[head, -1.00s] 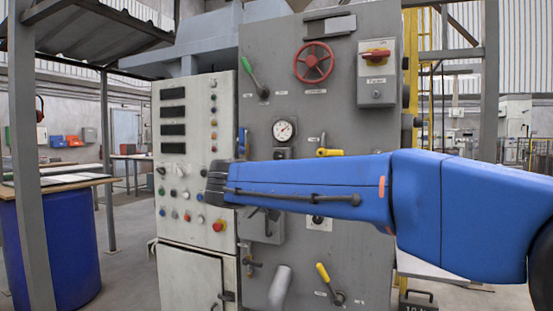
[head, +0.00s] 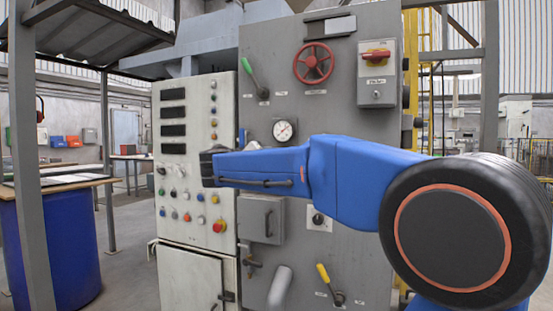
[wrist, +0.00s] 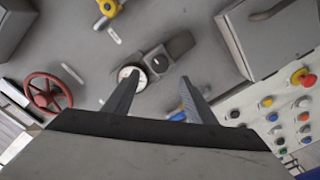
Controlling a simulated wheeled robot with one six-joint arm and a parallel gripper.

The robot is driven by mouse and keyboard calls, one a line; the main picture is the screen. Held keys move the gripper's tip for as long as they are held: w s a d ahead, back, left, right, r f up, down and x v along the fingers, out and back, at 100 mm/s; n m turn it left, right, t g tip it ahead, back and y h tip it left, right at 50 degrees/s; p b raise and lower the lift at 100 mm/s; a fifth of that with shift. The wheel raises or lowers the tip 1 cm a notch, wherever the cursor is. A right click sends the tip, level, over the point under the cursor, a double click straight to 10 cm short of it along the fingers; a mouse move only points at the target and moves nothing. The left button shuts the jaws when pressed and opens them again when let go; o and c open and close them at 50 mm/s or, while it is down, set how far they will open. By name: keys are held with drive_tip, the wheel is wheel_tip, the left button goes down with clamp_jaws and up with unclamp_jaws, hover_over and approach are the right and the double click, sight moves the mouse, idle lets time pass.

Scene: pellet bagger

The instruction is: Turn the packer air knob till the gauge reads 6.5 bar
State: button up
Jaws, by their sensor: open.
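The gauge (head: 284,130) is a round white dial on the grey panel in the head view; its reading is too small to tell. It also shows in the wrist view (wrist: 127,73), partly covered by one finger. Beside it there, a dark round knob (wrist: 158,62) sits on a grey fitting, likely the air knob; my arm hides it in the head view. My gripper (wrist: 158,78) is open and empty. In the wrist view its fingertips lie just below the knob, one to each side. I cannot tell how far they are from the panel.
A red handwheel (head: 314,62), a green-handled lever (head: 250,72) and a red-and-yellow switch box (head: 377,88) are above. A grey box (head: 262,218) and a yellow-handled lever (head: 327,280) are below. A button cabinet (head: 185,252) stands left.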

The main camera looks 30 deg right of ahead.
drive_tip(key=x, duration=0.9)
drive_tip(key=shift+w+d, duration=0.3)
drive_tip(key=c, duration=1)
drive_tip(key=shift+n, duration=1.5)
drive_tip(key=shift+c, duration=0.2)
drive_tip(key=o, duration=1)
drive_tip(key=shift+o, duration=0.2)
